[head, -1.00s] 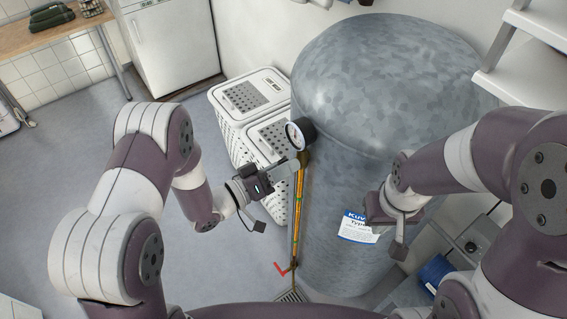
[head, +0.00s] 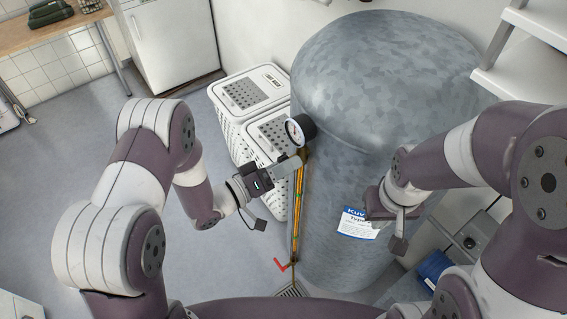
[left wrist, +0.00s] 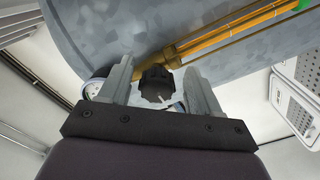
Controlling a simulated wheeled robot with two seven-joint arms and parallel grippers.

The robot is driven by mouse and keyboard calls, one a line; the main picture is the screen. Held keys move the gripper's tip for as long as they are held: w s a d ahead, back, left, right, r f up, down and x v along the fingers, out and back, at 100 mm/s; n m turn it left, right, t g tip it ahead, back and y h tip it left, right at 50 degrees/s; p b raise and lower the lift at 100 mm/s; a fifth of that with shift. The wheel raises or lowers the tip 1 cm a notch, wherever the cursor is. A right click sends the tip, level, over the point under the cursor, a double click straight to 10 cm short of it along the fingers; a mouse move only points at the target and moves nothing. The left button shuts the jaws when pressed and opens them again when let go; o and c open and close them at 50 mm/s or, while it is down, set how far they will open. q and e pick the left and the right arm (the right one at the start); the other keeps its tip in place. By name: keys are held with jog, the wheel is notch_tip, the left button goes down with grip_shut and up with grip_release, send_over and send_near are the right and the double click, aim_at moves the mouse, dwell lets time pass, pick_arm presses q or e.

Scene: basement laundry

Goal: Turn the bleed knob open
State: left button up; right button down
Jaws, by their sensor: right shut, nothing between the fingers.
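The black bleed knob (left wrist: 157,82) shows in the left wrist view, with a small pale mark on its face. It sits between the two fingers of my left gripper (left wrist: 158,70), with a visible gap on each side, so the gripper is open around it. In the head view my left gripper (head: 297,163) is at the tank's left side, just below the gauge (head: 300,130), and hides the knob. My right gripper (head: 398,241) is shut and empty in front of the tank's label (head: 358,224).
The big grey tank (head: 380,90) fills the middle. A yellow sight tube (head: 298,215) runs down its left side to a red lever (head: 281,265) above a floor drain (head: 291,292). White hampers (head: 249,92) stand behind on the left. A shelf (head: 520,75) is at upper right.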

pick_arm(q)
jog(key=shift+w+r, duration=0.1)
jog(key=shift+a, duration=0.2)
jog(key=b+v, duration=0.2)
jog(key=v, duration=1)
jog(key=shift+s+b, duration=0.3)
jog(key=shift+b, duration=0.1)
jog(key=shift+a, duration=0.1)
jog(key=w+d+m+p, duration=0.1)
jog(key=w+d+m, duration=0.1)
jog(key=d+m, duration=0.1)
jog(key=w+d+m+p, duration=0.1)
jog(key=w+d+m, duration=0.2)
jog(key=w+d+m+p, duration=0.2)
jog(key=d+m, duration=0.1)
jog(key=shift+w+d+r+m, duration=0.2)
jog(key=shift+w+d+m, duration=0.1)
jog(key=shift+d, duration=0.1)
